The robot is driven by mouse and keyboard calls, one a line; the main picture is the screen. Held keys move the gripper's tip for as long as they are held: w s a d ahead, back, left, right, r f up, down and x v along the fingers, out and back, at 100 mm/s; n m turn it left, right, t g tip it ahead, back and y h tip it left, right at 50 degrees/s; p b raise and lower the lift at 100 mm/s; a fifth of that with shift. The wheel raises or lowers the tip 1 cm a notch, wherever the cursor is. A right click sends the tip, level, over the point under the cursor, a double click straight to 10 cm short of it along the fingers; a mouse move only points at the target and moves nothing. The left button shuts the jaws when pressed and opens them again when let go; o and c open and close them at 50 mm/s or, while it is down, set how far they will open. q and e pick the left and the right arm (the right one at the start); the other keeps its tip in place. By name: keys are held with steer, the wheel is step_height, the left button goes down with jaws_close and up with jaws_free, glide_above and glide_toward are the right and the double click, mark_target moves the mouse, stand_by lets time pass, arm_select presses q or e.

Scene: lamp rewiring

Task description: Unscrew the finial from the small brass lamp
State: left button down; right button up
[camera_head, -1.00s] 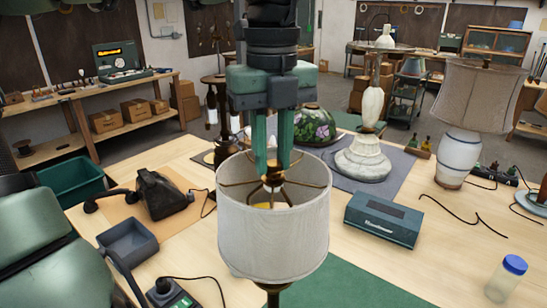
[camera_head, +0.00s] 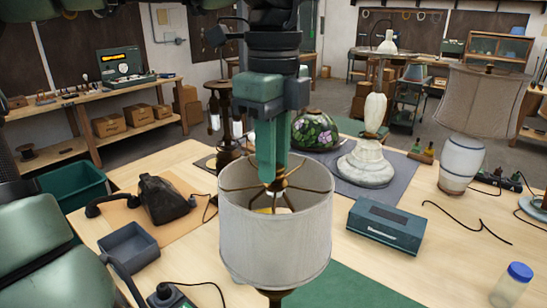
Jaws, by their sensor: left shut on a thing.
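The small brass lamp has a pale drum shade (camera_head: 275,240) with an open top and thin brass spokes. Its brass stem (camera_head: 275,298) shows just below the shade; the rest is out of frame. My left gripper (camera_head: 271,178) points straight down into the shade's opening, over the centre where the spokes meet. It is shut on the finial (camera_head: 276,187), which is mostly hidden by the fingers. My right gripper is not in view.
A teal box (camera_head: 385,226) lies right of the shade. A white stone lamp (camera_head: 366,163) and a large shaded lamp (camera_head: 461,155) stand behind. A black telephone (camera_head: 165,199), grey tray (camera_head: 129,247) and green bin (camera_head: 75,188) are left. A blue-capped jar (camera_head: 511,286) stands front right.

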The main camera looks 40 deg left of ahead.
arm_select(q)
steer(key=shift+r+p, duration=1.4)
steer(key=shift+r, duration=0.4)
steer(key=shift+f, duration=0.1)
